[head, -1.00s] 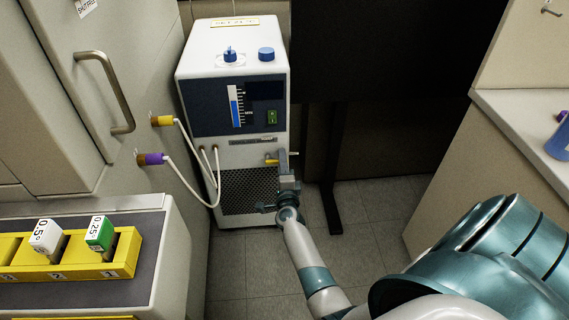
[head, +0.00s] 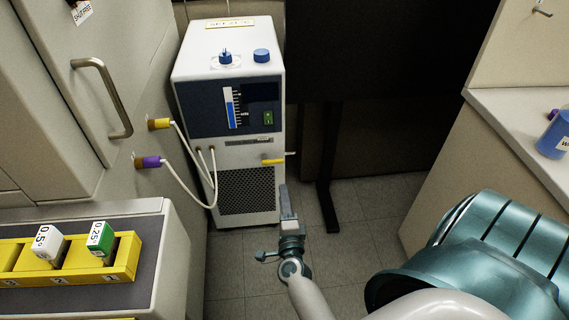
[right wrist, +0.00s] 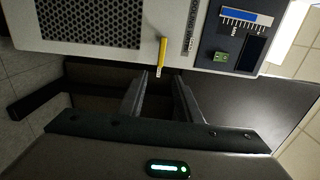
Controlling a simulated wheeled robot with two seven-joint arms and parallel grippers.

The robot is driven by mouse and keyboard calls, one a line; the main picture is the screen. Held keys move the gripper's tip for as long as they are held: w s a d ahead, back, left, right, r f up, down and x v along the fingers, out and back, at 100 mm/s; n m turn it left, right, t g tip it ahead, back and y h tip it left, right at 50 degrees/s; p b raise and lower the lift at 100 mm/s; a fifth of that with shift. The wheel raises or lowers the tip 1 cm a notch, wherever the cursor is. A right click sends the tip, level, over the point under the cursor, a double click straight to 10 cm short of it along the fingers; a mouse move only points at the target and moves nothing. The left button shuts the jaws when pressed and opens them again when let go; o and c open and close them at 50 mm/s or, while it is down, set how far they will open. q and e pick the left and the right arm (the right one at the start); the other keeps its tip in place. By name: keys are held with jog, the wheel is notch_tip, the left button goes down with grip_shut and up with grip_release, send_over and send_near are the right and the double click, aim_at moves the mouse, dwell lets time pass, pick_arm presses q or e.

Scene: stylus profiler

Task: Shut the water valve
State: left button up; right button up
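The water valve's yellow lever (head: 273,161) is on the front of the white and dark-blue chiller (head: 232,100), near its right edge below the control panel. The lever lies level, crosswise to the chiller's height, with a small pale stub beside it. It also shows in the right wrist view (right wrist: 162,55). My right gripper (head: 286,190) is below and in front of the lever, apart from it. In the right wrist view its two fingers (right wrist: 160,92) are spread with nothing between them, and the lever is beyond the gap. My left gripper is out of view.
White hoses (head: 190,160) run from the chiller to yellow and purple fittings on the left cabinet. A yellow rack (head: 100,272) with blocks stands front left. A counter with a blue bottle (head: 556,138) is at right. Floor between is clear; a dark stand leg (head: 325,165) stands behind.

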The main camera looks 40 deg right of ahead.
jog(key=shift+v, duration=0.8)
